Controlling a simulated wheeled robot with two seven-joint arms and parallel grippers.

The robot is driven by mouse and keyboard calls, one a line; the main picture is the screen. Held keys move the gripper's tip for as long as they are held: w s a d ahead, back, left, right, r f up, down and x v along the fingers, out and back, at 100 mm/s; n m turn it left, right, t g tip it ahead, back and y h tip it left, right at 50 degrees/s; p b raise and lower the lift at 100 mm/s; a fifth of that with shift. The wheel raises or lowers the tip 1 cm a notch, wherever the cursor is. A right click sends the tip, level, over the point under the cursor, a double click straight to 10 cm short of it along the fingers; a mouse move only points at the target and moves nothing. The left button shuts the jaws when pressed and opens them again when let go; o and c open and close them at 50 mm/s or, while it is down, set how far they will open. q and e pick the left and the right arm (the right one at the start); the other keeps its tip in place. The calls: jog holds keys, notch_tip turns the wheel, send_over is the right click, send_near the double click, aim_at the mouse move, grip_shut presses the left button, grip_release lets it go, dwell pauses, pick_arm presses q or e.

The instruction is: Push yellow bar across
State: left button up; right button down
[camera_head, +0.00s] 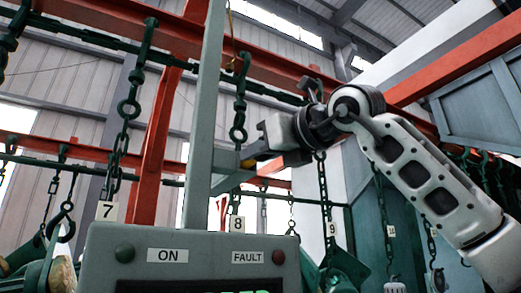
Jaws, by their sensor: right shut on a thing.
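My right arm comes in from the right, and its gripper (262,150) is beside the grey upright post (205,110), above the control box. A small yellow piece, the visible part of the yellow bar (248,163), shows at the fingertips. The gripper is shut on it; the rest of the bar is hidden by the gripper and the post. My left gripper is not in view.
A grey control box (190,268) labelled ON and FAULT fills the lower front. Chains with hooks (239,110) hang from a dark green rail, by number tags 7, 8 and 9. Red beams (160,130) cross behind. A chain (324,195) hangs just below my right wrist.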

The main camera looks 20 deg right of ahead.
jog(key=c, duration=1.2)
grip_release()
jog(key=shift+d+r, duration=0.1)
jog(key=shift+r, duration=0.1)
jog(key=shift+o, duration=0.6)
jog(key=shift+w+f, duration=0.15)
jog(key=shift+w, duration=0.1)
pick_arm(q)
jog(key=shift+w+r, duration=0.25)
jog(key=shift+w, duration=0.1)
pick_arm(e)
jog(key=shift+s, duration=0.15)
jog(key=shift+s, duration=0.25)
pick_arm(q)
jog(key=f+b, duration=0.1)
jog(key=b, duration=0.3)
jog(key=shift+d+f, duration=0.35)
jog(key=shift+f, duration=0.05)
pick_arm(e)
jog(key=v, duration=1.5)
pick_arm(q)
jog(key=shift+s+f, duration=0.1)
pick_arm(e)
jog(key=shift+s+f, duration=0.1)
